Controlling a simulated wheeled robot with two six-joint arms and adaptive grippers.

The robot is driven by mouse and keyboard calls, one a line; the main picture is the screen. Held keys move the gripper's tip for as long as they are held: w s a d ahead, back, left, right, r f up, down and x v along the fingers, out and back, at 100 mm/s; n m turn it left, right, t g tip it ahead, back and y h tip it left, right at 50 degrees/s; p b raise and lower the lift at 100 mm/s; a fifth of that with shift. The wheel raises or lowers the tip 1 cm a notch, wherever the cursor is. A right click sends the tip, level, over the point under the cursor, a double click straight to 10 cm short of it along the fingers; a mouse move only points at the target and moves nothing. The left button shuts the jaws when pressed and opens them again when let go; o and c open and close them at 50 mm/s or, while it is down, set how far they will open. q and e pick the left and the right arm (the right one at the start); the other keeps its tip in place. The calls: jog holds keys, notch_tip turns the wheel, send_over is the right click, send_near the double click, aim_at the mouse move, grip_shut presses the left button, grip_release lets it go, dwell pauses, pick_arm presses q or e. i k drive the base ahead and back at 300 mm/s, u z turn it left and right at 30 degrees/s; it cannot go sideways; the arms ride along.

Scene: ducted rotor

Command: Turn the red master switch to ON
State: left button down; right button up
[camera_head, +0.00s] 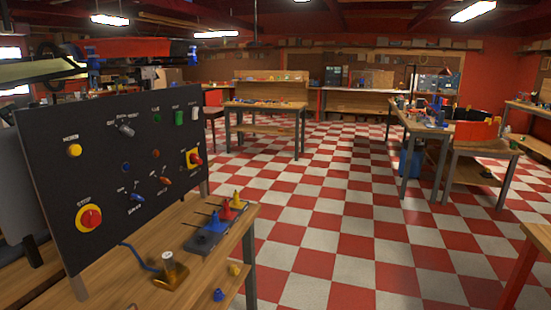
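A black control panel (60,165) stands upright at the left on a wooden table. A red rotary knob on a yellow square plate (194,158), which looks like the master switch, sits near the panel's right edge. Its lettering and exact position are too small to read. A separate round red STOP button on a yellow disc (90,217) sits at the panel's lower left. Neither of my grippers shows in the head view, and nothing touches the panel's front.
The panel also carries a yellow HORN button (74,151), a grey selector (125,128), a blue selector (137,197) and a green button (179,118). Checkered floor lies open to the right.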

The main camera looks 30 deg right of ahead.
aim_at(194, 158)
jog(key=z, duration=1.45)
jog(key=i, duration=1.1)
jog(key=z, duration=0.95)
jog(key=i, duration=1.15)
jog(key=u, duration=0.55)
jog(key=i, duration=0.85)
jog(key=u, duration=0.8)
